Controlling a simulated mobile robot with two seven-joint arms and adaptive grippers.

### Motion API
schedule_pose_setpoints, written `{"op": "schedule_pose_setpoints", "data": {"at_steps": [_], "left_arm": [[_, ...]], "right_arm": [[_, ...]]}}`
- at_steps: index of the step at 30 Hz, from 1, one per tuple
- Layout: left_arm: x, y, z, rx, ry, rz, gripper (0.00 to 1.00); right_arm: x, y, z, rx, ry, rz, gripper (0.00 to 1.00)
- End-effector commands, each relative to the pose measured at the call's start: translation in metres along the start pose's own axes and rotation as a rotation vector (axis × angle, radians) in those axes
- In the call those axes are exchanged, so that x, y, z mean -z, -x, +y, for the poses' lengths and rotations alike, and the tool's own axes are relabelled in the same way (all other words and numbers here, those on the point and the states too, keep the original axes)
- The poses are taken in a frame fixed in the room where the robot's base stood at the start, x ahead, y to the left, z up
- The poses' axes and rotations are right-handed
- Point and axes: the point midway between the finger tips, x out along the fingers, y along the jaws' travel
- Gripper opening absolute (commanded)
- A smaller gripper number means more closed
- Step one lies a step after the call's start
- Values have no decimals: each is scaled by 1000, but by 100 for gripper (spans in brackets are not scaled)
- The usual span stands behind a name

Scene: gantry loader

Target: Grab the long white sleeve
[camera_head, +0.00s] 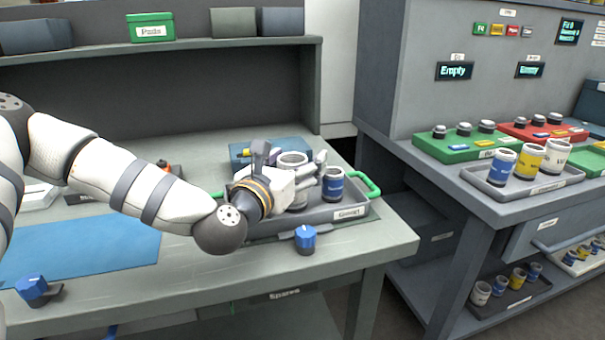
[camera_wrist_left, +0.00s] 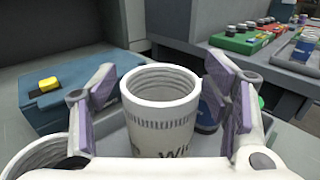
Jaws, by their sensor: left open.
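A white sleeve (camera_wrist_left: 160,118) with dark lettering and a threaded inside stands upright in the middle of the left wrist view. In the head view its rim (camera_head: 293,159) shows in the grey tray (camera_head: 352,211), partly hidden by my gripper. My left gripper (camera_wrist_left: 160,82) is open, with one finger on each side of the white sleeve; gaps show between fingers and sleeve. It also shows in the head view (camera_head: 290,167). Another white threaded sleeve (camera_wrist_left: 38,158) is cut off at the lower left of the wrist view. My right gripper is not in view.
A blue sleeve (camera_head: 333,185) stands close to the right of the gripper in the tray. A blue case (camera_wrist_left: 70,108) lies behind. A blue knob piece (camera_head: 305,238) sits in front of the tray. The blue mat (camera_head: 90,248) is mostly clear.

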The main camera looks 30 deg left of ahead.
Motion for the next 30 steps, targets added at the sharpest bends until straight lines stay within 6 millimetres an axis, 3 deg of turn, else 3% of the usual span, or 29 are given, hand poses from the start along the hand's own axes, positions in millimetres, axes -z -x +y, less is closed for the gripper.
{"op": "schedule_pose_setpoints", "data": {"at_steps": [3,12,22,30], "left_arm": [[1,0,0,0,0,2,70],[2,0,0,0,0,3,2],[-4,0,0,1,0,0,0],[-55,7,2,1,3,-19,0]], "right_arm": [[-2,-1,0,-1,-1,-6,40],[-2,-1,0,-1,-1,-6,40],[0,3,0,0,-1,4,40],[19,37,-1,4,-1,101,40]]}}
